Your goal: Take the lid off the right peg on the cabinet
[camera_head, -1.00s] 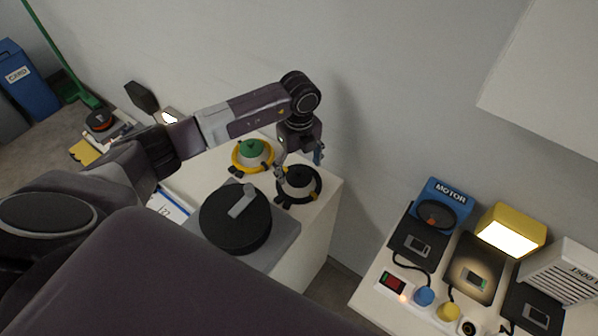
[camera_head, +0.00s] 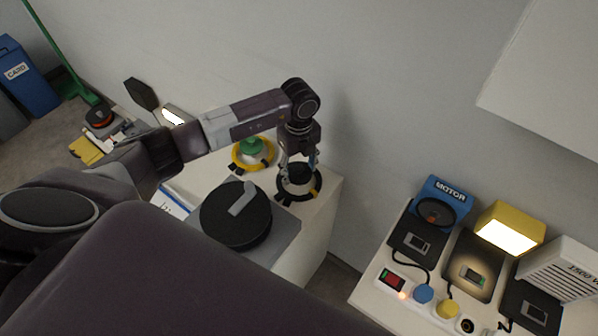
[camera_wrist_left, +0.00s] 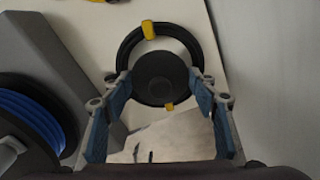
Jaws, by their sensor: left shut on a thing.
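The right peg's round black lid (camera_head: 299,172) is on the cabinet (camera_head: 318,218), above a pale cone-shaped base with a black ring (camera_head: 318,190) around it. My left gripper (camera_head: 299,163) points down and is shut on the black lid, one finger on each side. In the left wrist view, the dark lid (camera_wrist_left: 160,76) shows between the blue fingers (camera_wrist_left: 160,105). I cannot tell whether a gap lies under the lid. A green lid (camera_head: 252,145) sits on the other peg, with a yellow ring, to the left. My right gripper is not in view.
A black reel with a grey handle (camera_head: 236,214) stands on the cabinet in front of the pegs. The wall (camera_head: 380,110) is close behind. To the right, a separate table holds a blue motor unit (camera_head: 443,202), a lit yellow lamp (camera_head: 510,230) and switches.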

